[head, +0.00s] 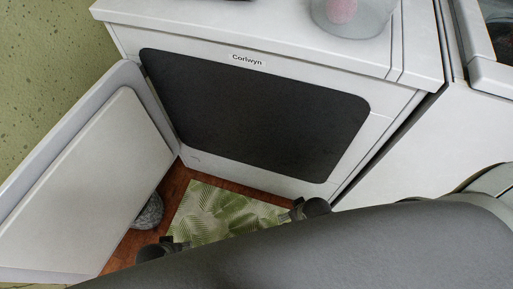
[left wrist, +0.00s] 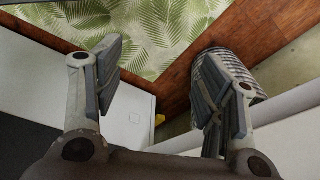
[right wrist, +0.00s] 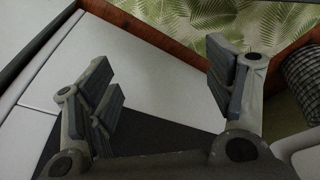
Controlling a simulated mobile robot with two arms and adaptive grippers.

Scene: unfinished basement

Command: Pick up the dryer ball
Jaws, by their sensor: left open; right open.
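A pink ball (head: 342,10) sits in a clear glass jar (head: 368,22) on top of the white machine, cut by the top edge of the head view; it may be the dryer ball. My right gripper (head: 236,228) is open and empty, low in front of the machine, mostly behind my grey arm. Its spread fingers also show in the right wrist view (right wrist: 165,90). My left gripper (left wrist: 160,85) is open and empty in the left wrist view; I cannot make it out in the head view. Neither gripper is near the jar.
The white machine (head: 250,25) has a dark front panel. A white door (head: 80,190) stands open at left. A grey ribbed round object (head: 150,212) is partly behind it. A green leaf-pattern mat (head: 225,212) lies on the reddish floor. Another white appliance (head: 440,140) stands right.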

